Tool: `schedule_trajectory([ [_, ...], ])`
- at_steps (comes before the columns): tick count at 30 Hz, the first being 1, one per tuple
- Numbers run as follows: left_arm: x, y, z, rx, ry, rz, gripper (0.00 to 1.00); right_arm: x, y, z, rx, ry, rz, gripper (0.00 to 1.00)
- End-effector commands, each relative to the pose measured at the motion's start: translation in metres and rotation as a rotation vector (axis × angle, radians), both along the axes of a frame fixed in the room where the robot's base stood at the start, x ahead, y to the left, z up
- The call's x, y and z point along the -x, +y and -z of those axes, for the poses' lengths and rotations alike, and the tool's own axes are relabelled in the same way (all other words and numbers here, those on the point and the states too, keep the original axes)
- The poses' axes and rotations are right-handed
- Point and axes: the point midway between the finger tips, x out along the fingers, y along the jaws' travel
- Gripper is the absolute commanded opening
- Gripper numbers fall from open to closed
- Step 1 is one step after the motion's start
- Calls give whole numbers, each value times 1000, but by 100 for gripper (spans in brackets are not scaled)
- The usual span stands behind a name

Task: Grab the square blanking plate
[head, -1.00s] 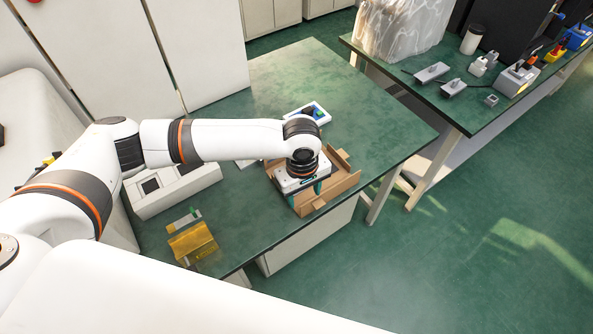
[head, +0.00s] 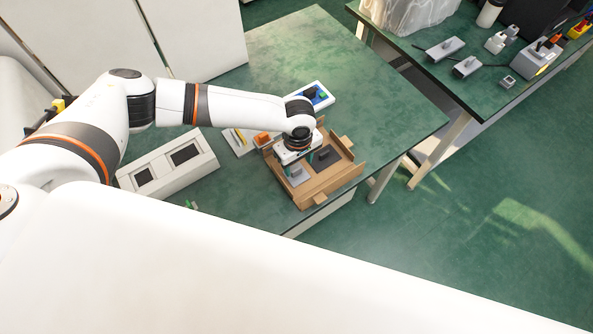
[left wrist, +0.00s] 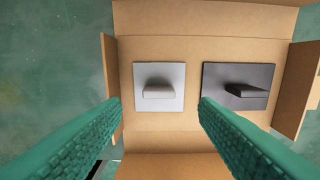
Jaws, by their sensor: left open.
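The square blanking plate (left wrist: 158,73) is light grey with a raised grip block and lies in an open cardboard box (left wrist: 206,18). In the head view the plate (head: 300,180) is partly covered by my gripper. A wider dark grey plate (left wrist: 238,74) with a similar block lies to its right in the same box. My left gripper (head: 302,162) is above the box, open and empty. In the left wrist view its teal fingers (left wrist: 160,110) straddle the light plate's width, apart from it. My right gripper is not in view.
A white unit with two dark openings (head: 168,166) stands left of the box. A tray with a blue item (head: 313,96) is behind the box. The green table's far part (head: 290,50) is clear. A second table (head: 425,75) with grey devices stands at the right.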

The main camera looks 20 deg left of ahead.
Motion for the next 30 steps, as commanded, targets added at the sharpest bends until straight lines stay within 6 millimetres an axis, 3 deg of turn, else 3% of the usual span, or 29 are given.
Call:
schedule_trajectory([
  [5,-3,5,25,-3,2,1,55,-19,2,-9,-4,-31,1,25],
  [9,-3,5,39,-1,2,0,55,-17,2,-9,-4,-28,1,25],
  [16,-3,5,42,-1,1,0,55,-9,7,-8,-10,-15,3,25],
  [17,-3,5,42,-1,1,0,53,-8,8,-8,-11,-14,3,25],
  [25,-3,5,41,-1,1,0,9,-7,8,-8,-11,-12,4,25],
  [30,-3,5,41,-1,1,0,7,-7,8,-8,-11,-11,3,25],
])
